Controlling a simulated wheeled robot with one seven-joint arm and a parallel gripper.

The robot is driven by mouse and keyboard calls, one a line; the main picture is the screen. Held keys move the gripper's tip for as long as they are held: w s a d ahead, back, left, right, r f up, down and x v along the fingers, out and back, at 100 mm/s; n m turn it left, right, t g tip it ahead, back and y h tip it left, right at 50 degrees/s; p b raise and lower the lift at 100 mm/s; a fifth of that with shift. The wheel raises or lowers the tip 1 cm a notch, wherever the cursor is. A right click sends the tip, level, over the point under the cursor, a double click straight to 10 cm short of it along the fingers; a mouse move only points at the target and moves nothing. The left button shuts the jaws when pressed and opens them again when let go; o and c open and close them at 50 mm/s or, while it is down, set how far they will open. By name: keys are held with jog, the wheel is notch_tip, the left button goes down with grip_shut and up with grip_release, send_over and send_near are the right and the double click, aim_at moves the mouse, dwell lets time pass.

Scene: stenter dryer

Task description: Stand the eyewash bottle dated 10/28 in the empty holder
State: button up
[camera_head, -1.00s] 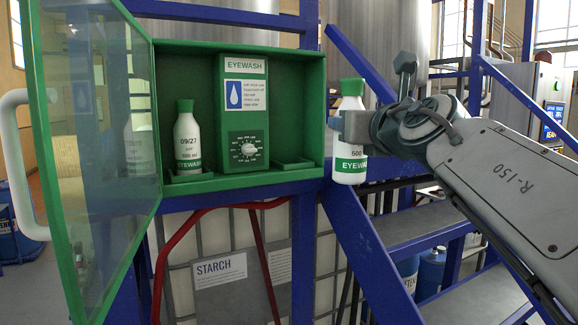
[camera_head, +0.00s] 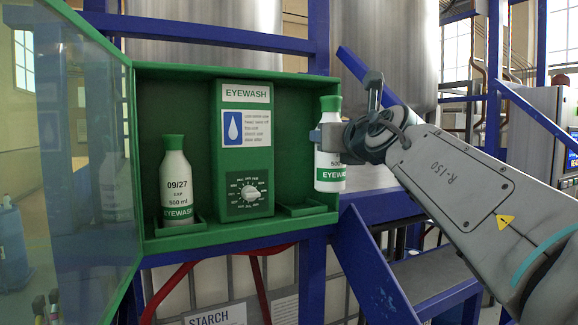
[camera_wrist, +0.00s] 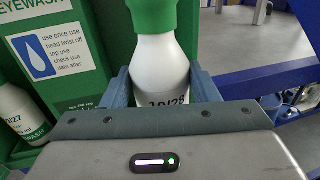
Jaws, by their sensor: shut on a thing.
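My gripper (camera_head: 330,137) is shut on a white eyewash bottle (camera_head: 330,178) with a green cap, held upright at the right edge of the green cabinet. In the wrist view the bottle (camera_wrist: 160,68) stands between both fingers and its label, partly hidden, reads 10/28. The empty holder (camera_head: 303,210) is a small green tray at the cabinet's lower right, just left of and below the bottle. A second bottle dated 09/27 (camera_head: 177,185) stands in the left holder (camera_head: 180,228).
The green cabinet (camera_head: 237,241) has a central eyewash panel (camera_head: 246,150) with a dial. Its glass door (camera_head: 85,160) stands open on the left. Blue stair rails (camera_head: 365,265) and steps are below and right of the cabinet.

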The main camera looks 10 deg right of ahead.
jog(key=w+a+p, duration=0.2)
jog(key=w+a, duration=0.2)
jog(key=w, duration=0.8)
notch_tip(320, 180, down, 7)
jog(key=b, duration=0.4)
jog(key=shift+w+d+r+b, duration=0.1)
jog(key=shift+b, duration=0.3)
jog(key=o, duration=1.5)
jog(key=shift+f, duration=0.2)
jog(key=shift+r, duration=0.1)
